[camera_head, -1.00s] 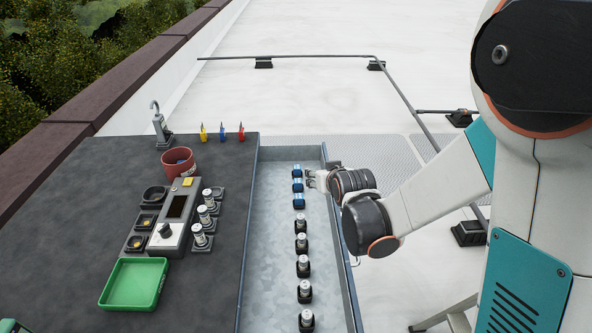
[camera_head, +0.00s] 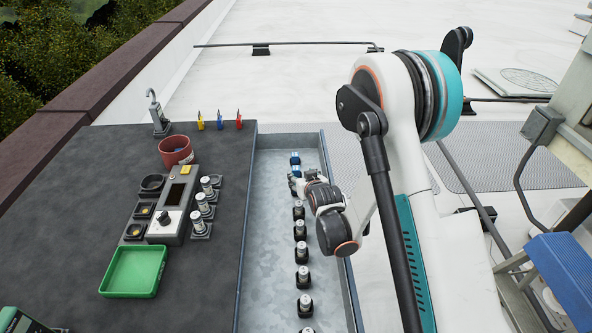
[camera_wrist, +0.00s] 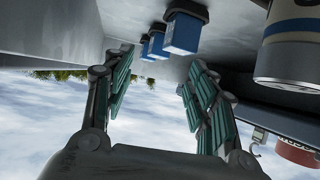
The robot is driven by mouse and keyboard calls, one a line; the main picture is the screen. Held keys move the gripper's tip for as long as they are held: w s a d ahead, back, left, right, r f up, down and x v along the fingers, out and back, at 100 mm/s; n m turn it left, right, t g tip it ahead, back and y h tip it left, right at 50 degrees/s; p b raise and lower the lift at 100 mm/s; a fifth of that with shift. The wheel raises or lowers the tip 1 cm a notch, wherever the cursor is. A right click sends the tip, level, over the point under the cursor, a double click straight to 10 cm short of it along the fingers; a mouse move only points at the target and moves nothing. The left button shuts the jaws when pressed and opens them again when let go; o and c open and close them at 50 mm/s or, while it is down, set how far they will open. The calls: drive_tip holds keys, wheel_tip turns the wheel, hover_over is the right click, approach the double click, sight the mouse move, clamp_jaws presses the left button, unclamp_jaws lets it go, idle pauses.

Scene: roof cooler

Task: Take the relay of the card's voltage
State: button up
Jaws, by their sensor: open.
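Blue relays (camera_head: 295,158) stand in a row in the grey metal trough; two show in the head view. The wrist view, tilted upside down, shows three blue relays (camera_wrist: 183,33), the nearest largest. White cylindrical units on dark bases (camera_head: 301,250) continue the row toward the front. A white cylinder with a dark band (camera_wrist: 290,50) is close at right in the wrist view. My gripper (camera_head: 293,183) is over the trough, at the near end of the blue relays; its fingers (camera_wrist: 158,70) are open and empty. I cannot read any voltage marking, and no card is visible.
Left of the trough (camera_head: 272,220), a dark bench holds a console (camera_head: 172,212) with cylinders beside it, a green tray (camera_head: 134,270), a red pot (camera_head: 175,150) and small coloured clips (camera_head: 220,122). The trough's left half is bare. Its raised walls border the arm.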

sight(297, 170)
drive_tip(key=x, duration=0.3)
drive_tip(key=shift+w+f+b, duration=0.15)
drive_tip(key=shift+f+b, duration=0.05)
drive_tip(key=shift+b, duration=0.2)
drive_tip(key=shift+w+r+b+x, duration=0.15)
drive_tip(key=shift+b+x, duration=0.5)
drive_tip(key=shift+x, duration=0.75)
drive_tip(key=shift+w+r+b+x, duration=0.1)
drive_tip(key=shift+r+b+x, duration=0.35)
drive_tip(key=shift+x, duration=0.95)
drive_tip(key=shift+f, duration=0.15)
drive_tip(key=c, duration=1.2)
